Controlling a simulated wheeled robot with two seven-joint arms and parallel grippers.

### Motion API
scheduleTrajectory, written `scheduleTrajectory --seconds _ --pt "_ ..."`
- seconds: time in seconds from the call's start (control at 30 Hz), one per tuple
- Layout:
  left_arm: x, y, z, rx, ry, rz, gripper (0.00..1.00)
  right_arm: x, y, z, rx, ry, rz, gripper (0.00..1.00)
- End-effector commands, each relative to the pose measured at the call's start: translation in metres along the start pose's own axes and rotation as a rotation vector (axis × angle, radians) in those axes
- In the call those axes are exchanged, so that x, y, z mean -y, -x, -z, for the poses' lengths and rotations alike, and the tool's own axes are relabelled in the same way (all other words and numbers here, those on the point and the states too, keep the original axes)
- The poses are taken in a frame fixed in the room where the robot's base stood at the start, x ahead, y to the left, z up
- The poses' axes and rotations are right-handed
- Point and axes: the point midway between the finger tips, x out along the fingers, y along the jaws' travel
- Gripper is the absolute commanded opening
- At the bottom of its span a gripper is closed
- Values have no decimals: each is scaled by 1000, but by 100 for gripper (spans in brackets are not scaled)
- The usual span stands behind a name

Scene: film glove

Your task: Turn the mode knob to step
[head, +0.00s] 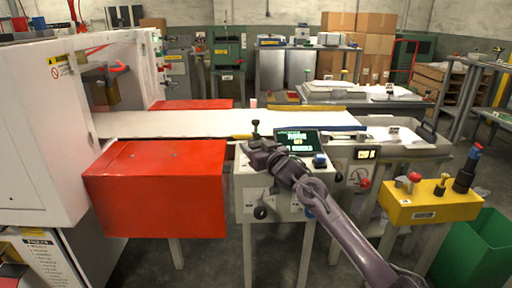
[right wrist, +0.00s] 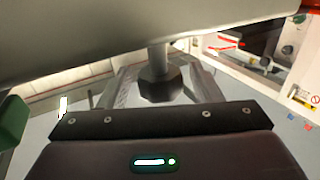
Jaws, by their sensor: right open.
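A pale control console (head: 246,190) stands in the middle of the head view, with a lit screen (head: 297,142) on top. A black knob (head: 260,212) is on its front face, and a dark upright knob (head: 255,127) shows behind my right gripper (head: 254,147). The right gripper is at the console's upper left. In the right wrist view, the open fingers (right wrist: 162,88) have a dark faceted knob (right wrist: 161,84) on a short stem between them, with gaps at both sides. I cannot tell which knob is the mode knob; no labels are readable. My left gripper is not in view.
A red box-shaped cover (head: 155,185) is left of the console. A pale conveyor bed (head: 180,124) runs behind it. A blue button (head: 319,160) is on the console's right. A yellow control box (head: 418,205) and a green bin (head: 478,255) stand further right.

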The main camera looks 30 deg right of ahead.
Motion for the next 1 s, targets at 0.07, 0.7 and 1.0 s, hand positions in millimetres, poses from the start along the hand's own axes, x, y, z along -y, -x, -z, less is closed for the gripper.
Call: scheduleTrajectory --seconds 0.07,0.7,1.0 --pt "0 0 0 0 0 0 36 0 0 0 0 0 0 54" --pt "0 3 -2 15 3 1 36 2 0 0 0 -3 -52 15" --pt "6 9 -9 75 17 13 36 4 0 1 2 -8 -259 15"
